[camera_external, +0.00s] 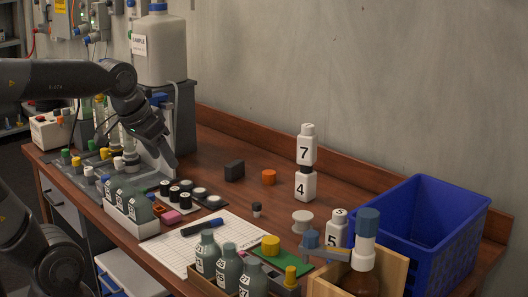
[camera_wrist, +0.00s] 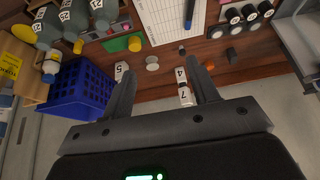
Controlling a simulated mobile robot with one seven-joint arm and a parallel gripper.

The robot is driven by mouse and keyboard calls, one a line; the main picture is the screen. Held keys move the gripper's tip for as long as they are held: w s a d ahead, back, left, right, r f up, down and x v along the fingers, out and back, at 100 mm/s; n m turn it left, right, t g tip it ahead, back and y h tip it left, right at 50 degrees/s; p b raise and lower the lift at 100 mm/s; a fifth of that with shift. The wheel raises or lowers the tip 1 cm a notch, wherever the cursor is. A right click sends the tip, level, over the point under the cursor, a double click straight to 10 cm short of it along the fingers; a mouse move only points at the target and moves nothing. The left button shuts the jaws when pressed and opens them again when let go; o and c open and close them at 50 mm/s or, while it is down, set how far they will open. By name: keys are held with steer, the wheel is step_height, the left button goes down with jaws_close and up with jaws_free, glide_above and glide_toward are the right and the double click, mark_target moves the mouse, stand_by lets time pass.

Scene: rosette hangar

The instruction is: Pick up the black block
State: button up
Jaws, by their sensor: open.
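The black block (camera_external: 234,171) is a small dark box on the wooden table, just left of an orange cylinder (camera_external: 269,177). In the wrist view the black block (camera_wrist: 232,54) lies to the right of the right finger, beyond its tip. My gripper (camera_external: 172,162) is above the left part of the table, left of the block and apart from it. In the wrist view my gripper (camera_wrist: 162,73) has its two fingers spread wide with nothing held between them.
Bottles 7 and 4 (camera_external: 305,165) stand stacked behind the middle. A blue crate (camera_external: 415,225) is at the right. Black-sided round pots (camera_external: 180,192), numbered bottles (camera_external: 228,262) and a white sheet (camera_external: 190,245) are nearer the front. The table behind the block is clear.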

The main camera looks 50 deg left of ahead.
steer(key=w+a+r, duration=0.1)
steer(key=w+a, duration=0.2)
steer(key=w, duration=0.5)
steer(key=w+a+r, duration=0.1)
steer(key=w+a, duration=0.1)
steer(key=w, duration=0.5)
steer(key=n+g, duration=0.1)
steer(key=n, duration=0.2)
glide_above(235, 163)
steer(key=s, duration=0.3)
steer(key=shift+y, duration=0.4)
steer(key=f, duration=1.9)
steer(key=shift+s+d+f, duration=0.15)
steer(key=shift+d+f, duration=0.05)
steer(key=x, duration=0.5)
steer(key=shift+a+f, duration=0.1)
steer(key=shift+f, duration=0.1)
steer(key=shift+x, duration=2.75)
steer(key=c, duration=1.1)
steer(key=shift+r, duration=0.1)
steer(key=shift+c, duration=0.2)
